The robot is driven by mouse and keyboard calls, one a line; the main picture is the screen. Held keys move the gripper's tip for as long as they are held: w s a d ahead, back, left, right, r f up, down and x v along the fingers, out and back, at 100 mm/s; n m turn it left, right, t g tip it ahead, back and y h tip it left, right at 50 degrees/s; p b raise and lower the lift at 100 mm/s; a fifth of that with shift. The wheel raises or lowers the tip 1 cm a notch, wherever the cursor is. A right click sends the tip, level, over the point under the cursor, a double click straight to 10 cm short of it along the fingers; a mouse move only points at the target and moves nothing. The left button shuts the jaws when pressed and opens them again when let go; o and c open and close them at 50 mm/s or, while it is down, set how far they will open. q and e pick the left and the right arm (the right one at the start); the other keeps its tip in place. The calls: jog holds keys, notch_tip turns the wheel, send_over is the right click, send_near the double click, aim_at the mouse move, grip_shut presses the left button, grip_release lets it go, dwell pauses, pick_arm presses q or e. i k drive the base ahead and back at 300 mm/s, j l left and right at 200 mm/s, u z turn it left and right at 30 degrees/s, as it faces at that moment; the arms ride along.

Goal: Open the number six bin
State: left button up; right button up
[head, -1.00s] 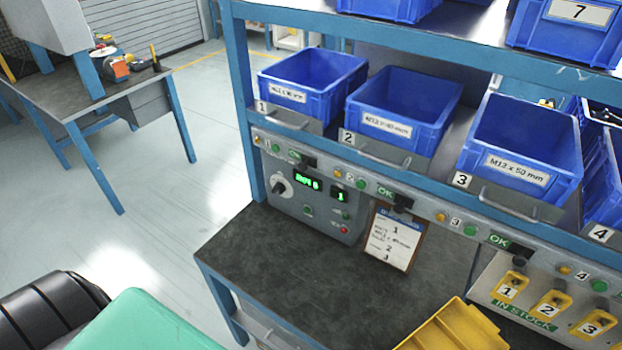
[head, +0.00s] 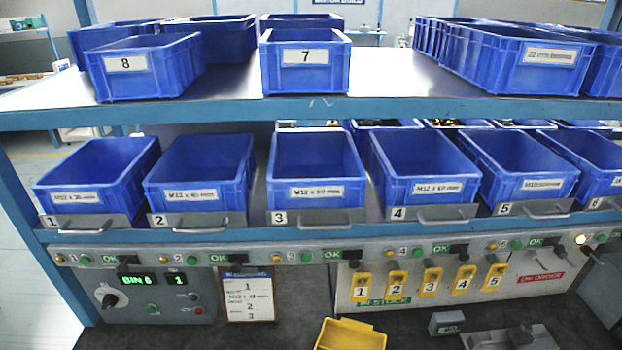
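The number six bin (head: 590,160) is a blue open-topped bin at the right end of the lower shelf, cut off by the picture's right edge. A metal front flap marked 6 (head: 598,204) with a handle stands in front of it, partly out of view. The lamp (head: 580,240) below it glows white, while the other lamps in the row look amber. The green display (head: 135,280) at the lower left reads BIN 6, with a 1 beside it. Neither of my grippers can be made out in this view.
Bins 1 to 5 line the same shelf, each behind a handled flap, such as flap 5 (head: 535,209). The upper shelf (head: 385,107) overhangs them. Yellow numbered tags (head: 430,282) hang below. A yellow tray (head: 350,335) and a grey fixture (head: 510,338) occupy the bench.

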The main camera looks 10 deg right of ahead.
aim_at(599, 159)
jog(key=z, duration=0.95)
